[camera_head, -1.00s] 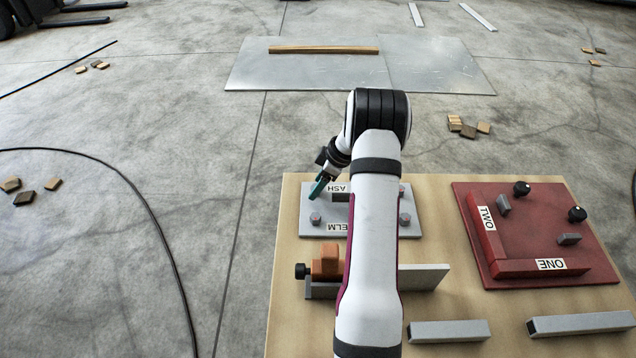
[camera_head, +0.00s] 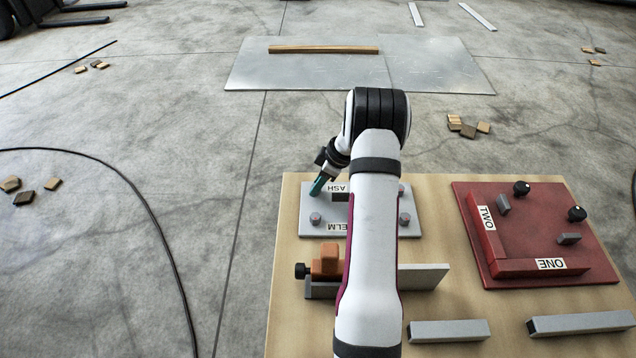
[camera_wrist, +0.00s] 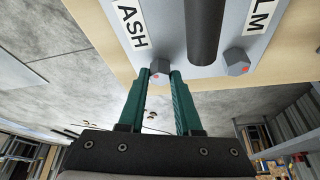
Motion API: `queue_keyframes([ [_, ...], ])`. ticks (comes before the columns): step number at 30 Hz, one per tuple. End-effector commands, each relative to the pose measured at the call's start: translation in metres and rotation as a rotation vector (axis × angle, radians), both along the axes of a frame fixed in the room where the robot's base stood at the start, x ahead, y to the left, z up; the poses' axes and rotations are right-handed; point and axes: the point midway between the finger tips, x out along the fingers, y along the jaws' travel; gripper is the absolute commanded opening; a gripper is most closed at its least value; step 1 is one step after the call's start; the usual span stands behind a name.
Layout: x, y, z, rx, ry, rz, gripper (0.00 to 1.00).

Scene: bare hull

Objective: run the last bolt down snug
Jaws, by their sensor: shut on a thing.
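A light grey plate (camera_head: 325,229) with ASH and ELM labels lies on the wooden board. Hex bolts show at its near-left corner (camera_head: 316,218) and its right side (camera_head: 404,218). My teal-fingered gripper (camera_head: 316,190) is at the plate's far-left corner. In the wrist view my gripper (camera_wrist: 160,74) is shut on a hex bolt (camera_wrist: 157,67) beside the ASH label. Another bolt (camera_wrist: 237,60), by the ELM label, also has a red mark. The gripped bolt's underside is hidden, so I cannot tell how it seats.
A dark bar (camera_wrist: 203,30) stands on the plate between the labels. An orange block (camera_head: 327,262) in a grey fixture is on the near side. A red panel (camera_head: 510,205) with knobs lies to the right. Grey bars (camera_head: 450,331) lie in front.

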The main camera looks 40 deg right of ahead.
Motion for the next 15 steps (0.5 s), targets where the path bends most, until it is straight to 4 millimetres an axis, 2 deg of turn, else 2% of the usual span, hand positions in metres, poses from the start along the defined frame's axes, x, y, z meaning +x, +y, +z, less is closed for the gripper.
queue_keyframes([
  [8, -0.0007, 0.0013, 0.0009, 0.001, 0.000, -0.164, 0.00],
  [15, -0.0011, 0.0029, 0.0006, 0.001, 0.000, -0.387, 0.00],
])
